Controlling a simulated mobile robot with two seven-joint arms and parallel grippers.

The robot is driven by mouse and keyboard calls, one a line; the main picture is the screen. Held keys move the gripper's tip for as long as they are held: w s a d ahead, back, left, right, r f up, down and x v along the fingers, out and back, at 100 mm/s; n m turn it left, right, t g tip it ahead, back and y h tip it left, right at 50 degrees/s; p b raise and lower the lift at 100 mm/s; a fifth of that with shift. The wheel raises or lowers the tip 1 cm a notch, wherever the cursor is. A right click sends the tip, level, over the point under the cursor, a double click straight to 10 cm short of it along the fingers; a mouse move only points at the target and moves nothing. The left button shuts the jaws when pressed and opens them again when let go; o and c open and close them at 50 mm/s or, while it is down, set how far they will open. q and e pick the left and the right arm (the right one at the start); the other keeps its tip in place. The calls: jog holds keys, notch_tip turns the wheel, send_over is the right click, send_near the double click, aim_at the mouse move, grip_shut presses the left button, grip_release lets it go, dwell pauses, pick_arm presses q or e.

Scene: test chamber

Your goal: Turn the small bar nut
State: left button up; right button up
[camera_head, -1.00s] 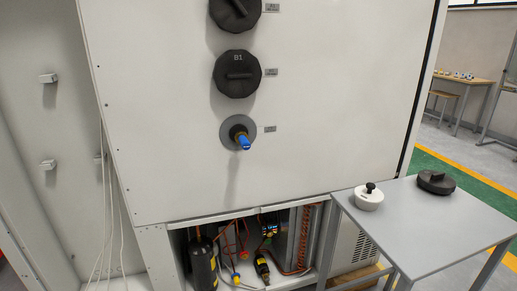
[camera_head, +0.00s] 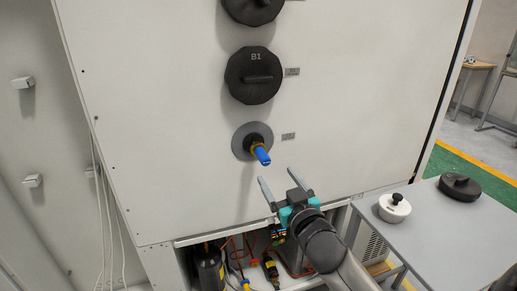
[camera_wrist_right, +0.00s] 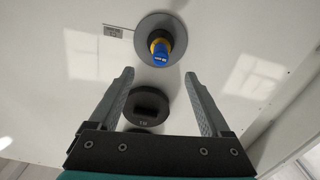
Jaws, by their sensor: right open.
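The small bar nut is most likely the blue-tipped fitting (camera_head: 262,156) with a brass collar, which sticks out of a round grey plate (camera_head: 238,142) on the white panel, below the black knob marked B1. In the right wrist view the blue fitting (camera_wrist_right: 162,55) is ahead of the fingers, near the top. My right gripper (camera_head: 282,187) is open and empty, below and a little right of the fitting, not touching it. It also shows in the right wrist view (camera_wrist_right: 158,92), with clear space between its fingers. My left gripper is not in view.
The black B1 knob (camera_head: 253,75) is above the fitting, with another black knob (camera_head: 253,8) higher up. A grey table (camera_head: 450,235) at the right holds a white lidded piece (camera_head: 394,208) and a black cap (camera_head: 460,187).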

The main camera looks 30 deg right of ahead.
aim_at(258, 150)
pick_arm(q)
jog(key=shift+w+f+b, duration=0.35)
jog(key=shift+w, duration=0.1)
pick_arm(e)
jog(key=x, duration=1.5)
jog(key=shift+w+a, duration=0.1)
jog(key=shift+c, duration=0.4)
grip_shut()
